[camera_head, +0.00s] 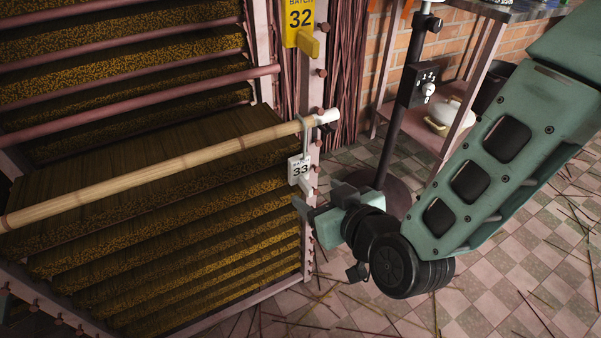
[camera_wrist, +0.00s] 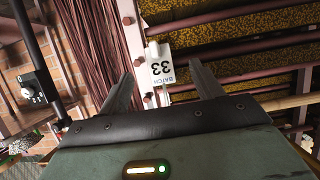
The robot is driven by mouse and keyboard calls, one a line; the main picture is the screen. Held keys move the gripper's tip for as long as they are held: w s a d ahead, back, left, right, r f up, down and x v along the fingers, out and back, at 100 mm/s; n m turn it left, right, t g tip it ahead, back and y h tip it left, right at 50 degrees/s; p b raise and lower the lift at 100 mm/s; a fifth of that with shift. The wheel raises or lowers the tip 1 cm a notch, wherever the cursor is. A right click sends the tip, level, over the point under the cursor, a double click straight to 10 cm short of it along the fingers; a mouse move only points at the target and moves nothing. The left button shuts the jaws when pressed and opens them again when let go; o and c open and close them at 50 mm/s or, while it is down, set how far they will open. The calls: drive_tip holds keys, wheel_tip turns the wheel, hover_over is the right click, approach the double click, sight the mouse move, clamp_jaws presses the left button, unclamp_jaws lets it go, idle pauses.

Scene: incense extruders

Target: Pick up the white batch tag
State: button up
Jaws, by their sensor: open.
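The white batch tag (camera_head: 299,169) reads 33 and hangs by a hook on the bamboo pole (camera_head: 170,168) near its white-capped right end, in front of the rack post. In the wrist view the tag (camera_wrist: 161,65) appears sideways, between and beyond the two fingers. My gripper (camera_head: 300,206) is in the head view just below and to the right of the tag; its fingers are partly hard to make out there. In the wrist view my gripper (camera_wrist: 163,80) is open, with nothing between its fingertips that I can see touching them.
The rack (camera_head: 265,150) holds several shelves of incense sticks on the left. A yellow batch 32 tag (camera_head: 299,22) hangs higher on the post. A dark stand pole (camera_head: 401,110) and a pink shelf unit (camera_head: 455,130) with a white pot (camera_head: 447,116) stand behind. Loose sticks litter the checkered floor.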

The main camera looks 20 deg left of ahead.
sight(307, 184)
drive_tip(key=shift+b+x, duration=1.05)
drive_tip(key=shift+x, duration=2.45)
drive_tip(key=shift+w+d+f, duration=0.1)
drive_tip(key=shift+w+d, duration=0.05)
drive_tip(key=shift+d, duration=0.05)
drive_tip(key=c, duration=1.1)
